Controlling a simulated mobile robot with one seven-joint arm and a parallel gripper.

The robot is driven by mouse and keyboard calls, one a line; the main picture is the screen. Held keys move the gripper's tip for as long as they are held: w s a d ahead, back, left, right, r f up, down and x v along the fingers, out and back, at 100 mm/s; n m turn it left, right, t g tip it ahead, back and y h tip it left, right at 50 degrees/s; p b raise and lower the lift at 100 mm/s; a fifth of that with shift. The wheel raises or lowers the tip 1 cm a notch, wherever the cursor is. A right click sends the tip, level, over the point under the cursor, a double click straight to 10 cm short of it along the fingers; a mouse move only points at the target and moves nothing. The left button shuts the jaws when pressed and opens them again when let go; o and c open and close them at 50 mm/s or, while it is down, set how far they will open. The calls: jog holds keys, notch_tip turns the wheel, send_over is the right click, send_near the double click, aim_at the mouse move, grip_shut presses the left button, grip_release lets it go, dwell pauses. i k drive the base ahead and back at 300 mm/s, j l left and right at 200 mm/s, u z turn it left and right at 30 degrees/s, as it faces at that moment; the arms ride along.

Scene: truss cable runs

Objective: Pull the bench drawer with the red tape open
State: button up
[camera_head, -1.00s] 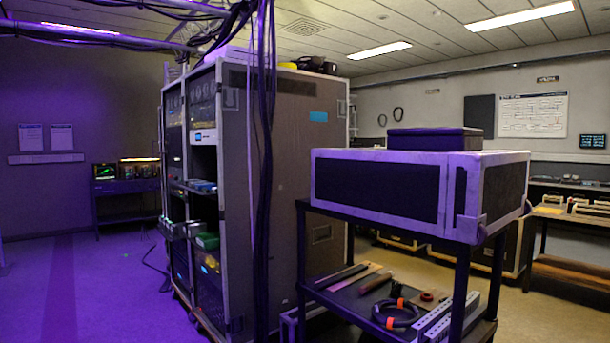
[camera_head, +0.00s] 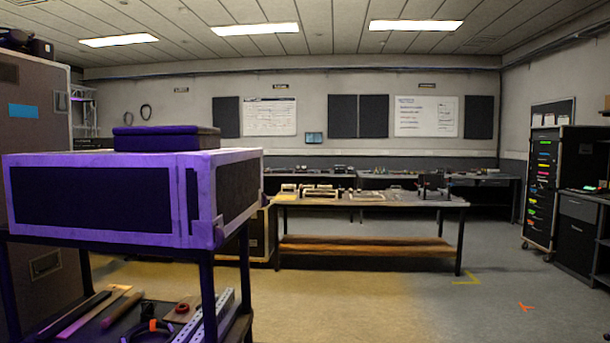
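I cannot make out a drawer with red tape. At the right edge, a dark bench unit (camera_head: 577,232) shows drawer fronts, with no red tape that I can tell. A long bench (camera_head: 400,182) runs along the back wall, and its fronts are too small and dark to read. My gripper is not in view.
A cart carrying a large purple-lit case (camera_head: 90,197) stands close at the left. A work table (camera_head: 370,201) with small items stands mid-room. A tall cabinet with coloured labels (camera_head: 545,185) stands at the right. The floor (camera_head: 400,305) at centre-right is clear.

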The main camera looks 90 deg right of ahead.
aim_at(456, 182)
jog(key=l+z, duration=0.25)
jog(key=z, duration=0.25)
jog(key=l+z, duration=0.25)
jog(key=z, duration=0.2)
jog(key=i+l+z, duration=0.15)
jog(key=l+z, duration=0.25)
jog(key=i+l+z, duration=0.2)
jog(key=l+z, duration=0.2)
jog(key=i+l+z, duration=0.25)
jog(key=l+z, duration=0.15)
jog(key=i+l+z, duration=0.6)
jog(key=i+z, duration=0.3)
jog(key=i, duration=0.55)
jog(key=i+j+z, duration=0.15)
jog(key=i+z, duration=0.35)
jog(key=i, duration=0.5)
jog(key=i+z, duration=0.35)
jog(key=i, duration=0.2)
jog(key=i+z, duration=0.35)
jog(key=i, duration=0.2)
jog(key=i+j+z, duration=0.1)
jog(key=i+z, duration=0.15)
jog(key=i, duration=0.95)
jog(key=i+z, duration=0.1)
jog(key=i, duration=1.15)
